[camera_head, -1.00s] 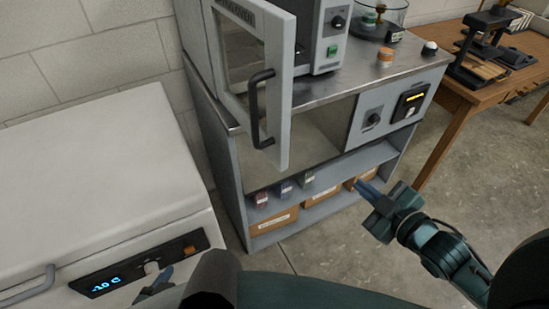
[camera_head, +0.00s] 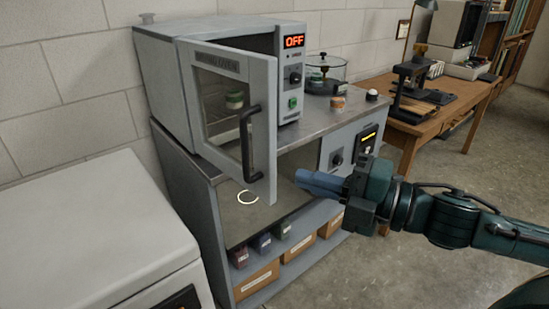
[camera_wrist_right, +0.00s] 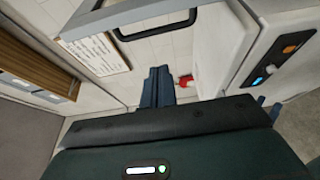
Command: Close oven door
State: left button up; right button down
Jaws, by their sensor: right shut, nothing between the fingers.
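The grey drying oven (camera_head: 160,75) stands on a steel-topped cabinet, its display reading OFF. Its windowed door (camera_head: 262,125) is open, swung out toward me past the cabinet's front. The black handle (camera_head: 244,145) is on the door's free edge. A small jar (camera_head: 235,100) shows through the window, apparently inside the oven. My right gripper (camera_head: 302,181) is shut and empty, its blue fingers pointing left, just right of the door's lower free corner, with no clear contact. The shut fingers also show in the right wrist view (camera_wrist_right: 158,85). My left gripper is out of view.
A white chest appliance (camera_head: 90,235) stands at the left, near the cabinet. Cartons (camera_head: 258,282) and small boxes sit on the lower shelf. A glass vessel (camera_head: 327,72) stands right of the oven. A wooden table (camera_head: 455,105) is at the right, with open floor before it.

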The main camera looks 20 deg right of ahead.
aim_at(276, 157)
jog(key=w+a+p, duration=0.1)
jog(key=w, duration=0.1)
jog(key=w+a+p, duration=0.1)
jog(key=w+a, duration=0.1)
jog(key=w, duration=0.1)
jog(key=w+a+p, duration=0.1)
jog(key=w+p, duration=0.1)
jog(key=shift+w+a, duration=0.2)
jog(key=shift+w, duration=0.2)
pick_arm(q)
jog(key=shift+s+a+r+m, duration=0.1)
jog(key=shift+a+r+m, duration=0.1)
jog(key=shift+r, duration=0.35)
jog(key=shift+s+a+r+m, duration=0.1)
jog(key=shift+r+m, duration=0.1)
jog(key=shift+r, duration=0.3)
pick_arm(e)
jog(key=shift+w+d, duration=0.3)
jog(key=shift+d, duration=0.4)
